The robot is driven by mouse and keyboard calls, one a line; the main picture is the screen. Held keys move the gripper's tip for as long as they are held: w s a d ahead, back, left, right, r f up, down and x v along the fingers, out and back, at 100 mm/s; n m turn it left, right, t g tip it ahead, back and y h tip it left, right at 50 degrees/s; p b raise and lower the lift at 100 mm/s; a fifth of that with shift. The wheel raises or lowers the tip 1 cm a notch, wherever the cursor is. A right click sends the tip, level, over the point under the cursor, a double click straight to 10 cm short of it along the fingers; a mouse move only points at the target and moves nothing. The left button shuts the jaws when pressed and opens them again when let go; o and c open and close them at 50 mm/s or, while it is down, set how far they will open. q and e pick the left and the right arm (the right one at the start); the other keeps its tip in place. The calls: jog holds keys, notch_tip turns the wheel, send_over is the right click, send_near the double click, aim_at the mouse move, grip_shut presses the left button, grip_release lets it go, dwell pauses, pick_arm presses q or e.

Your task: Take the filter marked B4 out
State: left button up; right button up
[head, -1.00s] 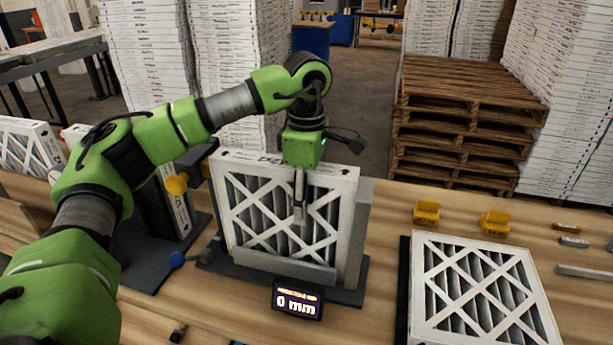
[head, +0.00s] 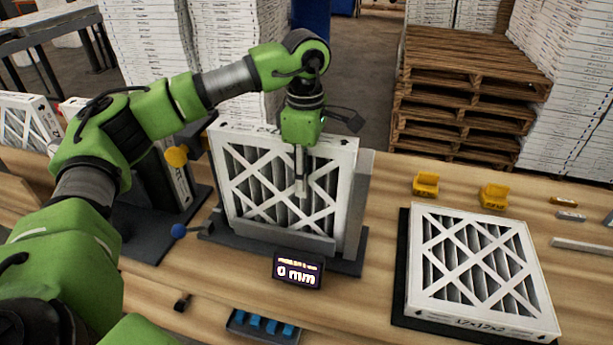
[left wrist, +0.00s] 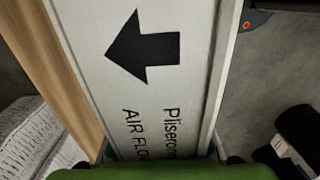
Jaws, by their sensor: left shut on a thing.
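A white-framed pleated filter (head: 255,185) stands upright in a dark grey stand (head: 345,264) at the middle of the bench in the head view. My left gripper (head: 301,185) comes down over its top edge. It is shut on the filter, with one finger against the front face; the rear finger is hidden. In the left wrist view, the white filter edge (left wrist: 148,95) shows a black arrow and the words AIR FLOW, partly cut off. I cannot read a B4 mark. My right gripper is out of view.
A small display (head: 298,271) reading 0 mm stands in front. Another filter (head: 478,262) lies flat on a dark base at right. Yellow clips (head: 426,184) sit behind it. A dark stand (head: 150,240) with a filter is at left. Pallets (head: 465,95) stand beyond the bench.

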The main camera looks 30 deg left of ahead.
pick_arm(q)
jog(key=shift+s+a+r, duration=0.1)
jog(key=shift+a, duration=0.05)
dwell(0.4)
jog(key=o, duration=0.9)
jog(key=shift+c, duration=0.2)
notch_tip(320, 180, up, 7)
jog(key=p, duration=0.4)
